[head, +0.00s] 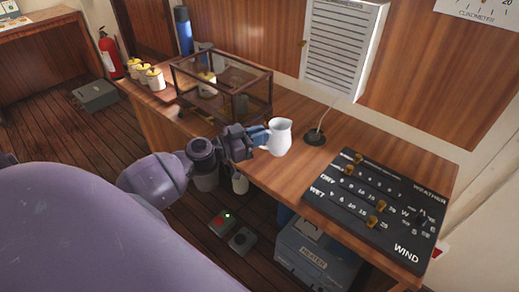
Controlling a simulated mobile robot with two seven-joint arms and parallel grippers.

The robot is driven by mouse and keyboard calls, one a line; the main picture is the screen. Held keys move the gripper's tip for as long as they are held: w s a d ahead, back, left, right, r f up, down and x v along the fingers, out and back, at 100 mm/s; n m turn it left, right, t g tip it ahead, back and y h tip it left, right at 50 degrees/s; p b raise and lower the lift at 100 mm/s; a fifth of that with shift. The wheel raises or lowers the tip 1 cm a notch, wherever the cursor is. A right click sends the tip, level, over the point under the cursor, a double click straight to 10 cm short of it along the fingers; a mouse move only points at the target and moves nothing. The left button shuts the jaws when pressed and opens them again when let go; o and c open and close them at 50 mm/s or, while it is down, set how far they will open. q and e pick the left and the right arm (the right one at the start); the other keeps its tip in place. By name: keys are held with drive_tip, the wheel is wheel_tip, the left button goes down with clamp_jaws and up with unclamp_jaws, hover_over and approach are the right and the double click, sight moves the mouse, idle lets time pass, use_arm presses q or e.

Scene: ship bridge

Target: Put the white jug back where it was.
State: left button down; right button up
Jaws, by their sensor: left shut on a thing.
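The white jug (280,137) is upright at the middle of the wooden desk, with its handle side towards my left gripper. My left gripper (262,137) comes in from the left and is shut on the jug at its left side. The gripper's fingers partly hide that side of the jug. I cannot tell whether the jug's base touches the desk top. My right gripper is not in view.
A glass case with a dark frame (223,90) stands left of the jug. A round black base with a thin rod (315,137) is close on its right. The black weather board (378,205) covers the desk's right end. Yellow-topped white pots (155,79) stand at the far left.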

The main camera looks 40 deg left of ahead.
use_arm(q)
wheel_tip(320, 180, down, 4)
drive_tip(key=shift+f+b, duration=0.1)
drive_tip(key=shift+b, duration=0.3)
drive_tip(key=shift+f, duration=0.25)
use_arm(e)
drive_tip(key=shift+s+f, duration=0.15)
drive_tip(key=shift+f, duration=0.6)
use_arm(q)
drive_tip(key=c, duration=1.2)
unclamp_jaws()
drive_tip(key=shift+o, duration=0.3)
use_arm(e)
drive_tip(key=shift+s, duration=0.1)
